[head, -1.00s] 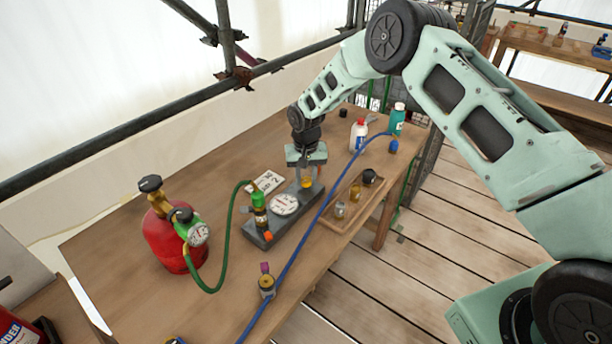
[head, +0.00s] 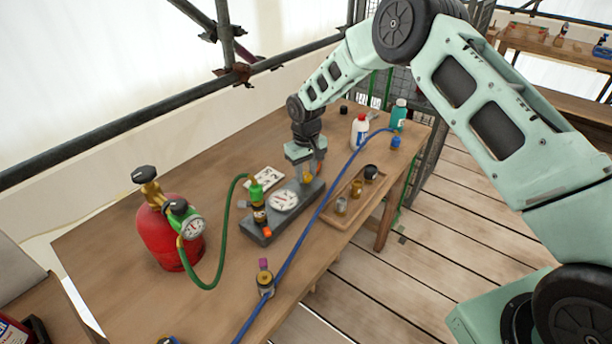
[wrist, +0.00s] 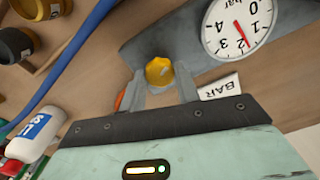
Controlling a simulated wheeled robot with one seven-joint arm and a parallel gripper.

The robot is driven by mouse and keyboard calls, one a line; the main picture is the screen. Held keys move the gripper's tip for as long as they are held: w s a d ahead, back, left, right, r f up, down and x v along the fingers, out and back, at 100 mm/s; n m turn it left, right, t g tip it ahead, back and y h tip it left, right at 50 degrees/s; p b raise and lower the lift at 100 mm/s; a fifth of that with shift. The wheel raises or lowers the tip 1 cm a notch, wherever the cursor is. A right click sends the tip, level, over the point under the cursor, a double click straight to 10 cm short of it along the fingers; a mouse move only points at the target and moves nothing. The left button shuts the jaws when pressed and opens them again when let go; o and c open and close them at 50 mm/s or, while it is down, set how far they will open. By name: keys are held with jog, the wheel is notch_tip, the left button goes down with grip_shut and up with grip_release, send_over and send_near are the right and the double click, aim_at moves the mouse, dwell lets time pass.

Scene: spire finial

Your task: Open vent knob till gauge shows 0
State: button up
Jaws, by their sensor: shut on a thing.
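A grey manifold block (head: 262,233) lies on the wooden bench with a white round gauge (head: 285,200) set in it. My gripper (head: 306,176) points down at the block's far end. In the wrist view its fingers (wrist: 160,85) are shut on a yellow faceted knob (wrist: 158,71). A small orange part (wrist: 120,97) shows beside one finger. A label reading BAR (wrist: 220,86) lies beside the block.
A red gas cylinder (head: 165,240) with its own gauge (head: 193,227) stands at left; a green hose (head: 222,250) runs to the block. A blue hose (head: 300,238) crosses the bench in front. A wooden tray (head: 335,221) with small fittings and bottles (head: 360,131) stand to the right.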

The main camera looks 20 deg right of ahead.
aim_at(306, 175)
jog(key=n+b, duration=0.1)
jog(key=n, duration=0.2)
jog(key=shift+n, duration=0.3)
jog(key=shift+n+b, duration=0.45)
jog(key=shift+n, duration=1.05)
jog(key=shift+r, duration=0.1)
jog(key=o, duration=1)
jog(key=shift+c, duration=0.2)
notch_tip(306, 175, up, 17)
jog(key=b, duration=0.3)
jog(key=shift+r, duration=0.15)
